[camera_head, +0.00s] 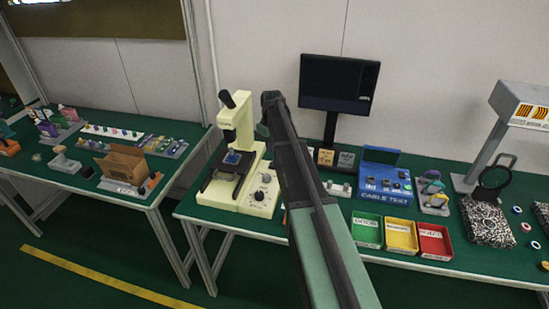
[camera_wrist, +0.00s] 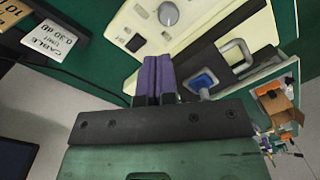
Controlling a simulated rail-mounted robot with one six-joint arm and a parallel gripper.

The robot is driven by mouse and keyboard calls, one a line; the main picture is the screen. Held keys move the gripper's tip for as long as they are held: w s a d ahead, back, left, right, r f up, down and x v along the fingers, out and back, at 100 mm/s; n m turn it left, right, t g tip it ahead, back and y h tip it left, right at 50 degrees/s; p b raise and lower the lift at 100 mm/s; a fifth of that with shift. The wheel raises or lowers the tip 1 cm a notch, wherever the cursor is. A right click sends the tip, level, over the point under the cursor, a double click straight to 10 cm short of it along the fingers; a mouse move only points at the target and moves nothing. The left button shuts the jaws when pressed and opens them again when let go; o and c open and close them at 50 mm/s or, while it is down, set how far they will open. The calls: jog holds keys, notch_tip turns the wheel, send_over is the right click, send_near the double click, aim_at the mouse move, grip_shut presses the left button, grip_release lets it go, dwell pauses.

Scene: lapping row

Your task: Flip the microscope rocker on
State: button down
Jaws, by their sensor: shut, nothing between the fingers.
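The cream microscope (camera_head: 237,160) stands on the green bench left of my arm. It fills much of the upper wrist view (camera_wrist: 205,22). A small black rocker (camera_wrist: 134,43) sits on its cream base, near a grey round knob (camera_wrist: 168,14); a dark spot below the knob in the head view appears to be the rocker (camera_head: 259,196). Which way the rocker is tipped is too small to tell. My gripper (camera_wrist: 158,58) is shut and empty, its purple fingers together over the base. The rocker shows just left of the fingertips; I see no contact. In the head view my fingers are hidden.
A dark monitor (camera_head: 339,83) stands behind my arm. Right are a blue cable tester (camera_head: 384,184) and green (camera_head: 367,229), yellow (camera_head: 401,236) and red (camera_head: 434,241) trays. Small labelled blocks (camera_wrist: 50,38) lie near the microscope. A gap separates the left bench (camera_head: 75,178).

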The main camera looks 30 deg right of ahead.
aim_at(271, 166)
jog(key=w+d+n, duration=0.4)
jog(key=w+n, duration=0.2)
jog(key=w, duration=0.1)
jog(key=shift+n, duration=0.3)
jog(key=f+b, duration=0.9)
jog(key=s+a+f+b, duration=0.1)
jog(key=f+b, duration=0.3)
jog(key=b, duration=0.1)
jog(key=shift+s+f, duration=0.1)
jog(key=shift+f, duration=0.3)
jog(key=shift+r, duration=0.1)
